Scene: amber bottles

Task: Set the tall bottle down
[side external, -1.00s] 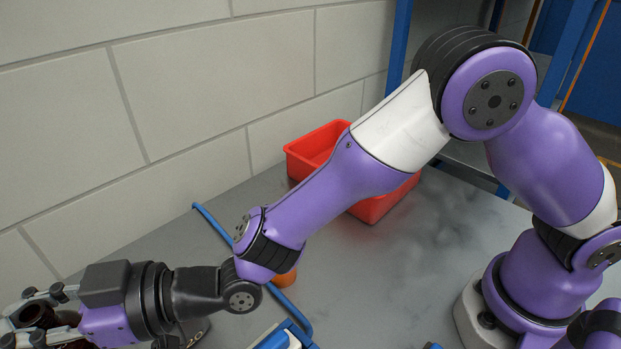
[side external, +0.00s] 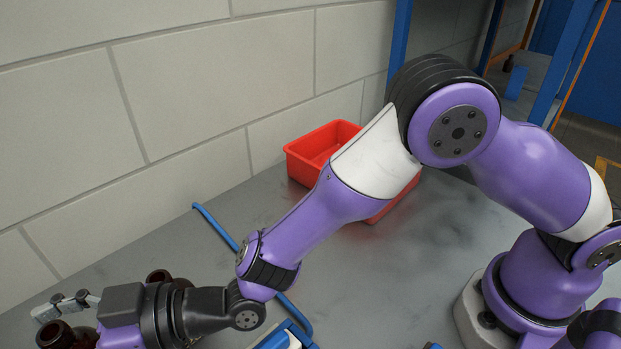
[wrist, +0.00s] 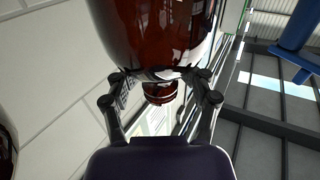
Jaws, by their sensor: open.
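A dark amber bottle, which I take to be the tall bottle (side external: 56,336), shows its mouth and shoulder at the lower left of the side view; its base is out of frame. My gripper (side external: 58,318) is beside it, with one finger visible behind it. In the wrist view a large glossy amber bottle body (wrist: 155,30), with a ringed neck (wrist: 160,94), lies between the spread fingers of my gripper (wrist: 160,78). The jaws are open. I cannot tell whether they touch the glass or whether the base rests on the table.
A second amber bottle (side external: 158,276) stands behind my gripper, mostly hidden. A red bin (side external: 310,160) sits against the wall. A blue bar (side external: 216,229) lies along the grey table (side external: 380,285). A blue and white object (side external: 286,338) is at the front edge.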

